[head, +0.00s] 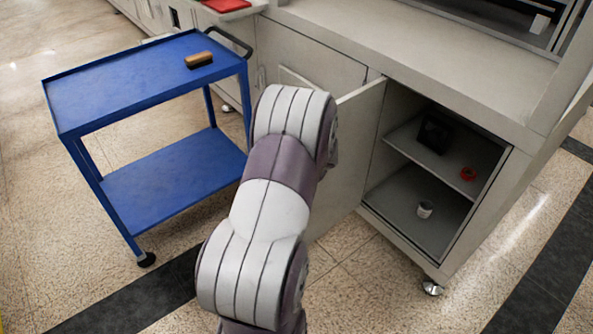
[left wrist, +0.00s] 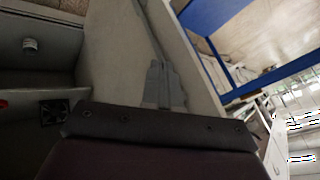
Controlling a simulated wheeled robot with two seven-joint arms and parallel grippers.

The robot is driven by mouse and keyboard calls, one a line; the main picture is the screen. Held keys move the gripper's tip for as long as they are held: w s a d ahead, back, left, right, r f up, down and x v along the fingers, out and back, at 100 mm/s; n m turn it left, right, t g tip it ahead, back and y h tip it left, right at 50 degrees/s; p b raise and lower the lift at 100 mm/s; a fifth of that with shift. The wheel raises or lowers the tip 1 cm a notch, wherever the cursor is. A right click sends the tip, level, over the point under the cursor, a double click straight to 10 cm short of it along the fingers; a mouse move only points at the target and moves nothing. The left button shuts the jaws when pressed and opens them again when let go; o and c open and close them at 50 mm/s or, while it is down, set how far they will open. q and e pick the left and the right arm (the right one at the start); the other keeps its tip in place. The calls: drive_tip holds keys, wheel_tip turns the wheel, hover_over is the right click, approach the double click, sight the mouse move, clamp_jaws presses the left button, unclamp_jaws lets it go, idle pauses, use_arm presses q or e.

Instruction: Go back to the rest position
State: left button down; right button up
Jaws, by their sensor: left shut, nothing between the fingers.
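My left arm (head: 268,205) reaches up through the middle of the head view, and its gripper is hidden behind it there. In the left wrist view my left gripper (left wrist: 158,68) is shut and empty, seen against the pale open cabinet door (left wrist: 118,55). I cannot tell whether it touches the door. In the head view the same door (head: 358,140) stands swung out from the cabinet, partly behind my arm. My right gripper is in neither view.
A blue cart (head: 120,85) stands at left with a brown brush-like block (head: 198,59) on top. The open cabinet holds a dark box (head: 434,132), a red ring (head: 467,173) and a white cup (head: 425,209). A red item (head: 226,4) lies on the counter. Floor shows at front right.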

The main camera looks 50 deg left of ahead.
use_arm(q)
drive_tip(key=s+d+r+m+g+h, duration=0.1)
drive_tip(key=s+d+m+h, duration=0.15)
drive_tip(key=s+d, duration=0.7)
drive_tip(key=s+d+r+m+g+h, duration=0.1)
drive_tip(key=s+d+r+h, duration=0.2)
drive_tip(key=d, duration=1.4)
wheel_tip(320, 180, up, 16)
drive_tip(key=d+h+p, duration=0.1)
drive_tip(key=d+p, duration=0.1)
drive_tip(key=p, duration=1.3)
drive_tip(key=shift+w+d+f+m, duration=0.25)
drive_tip(key=shift+w+d+m, duration=0.05)
drive_tip(key=shift+d+m, duration=0.05)
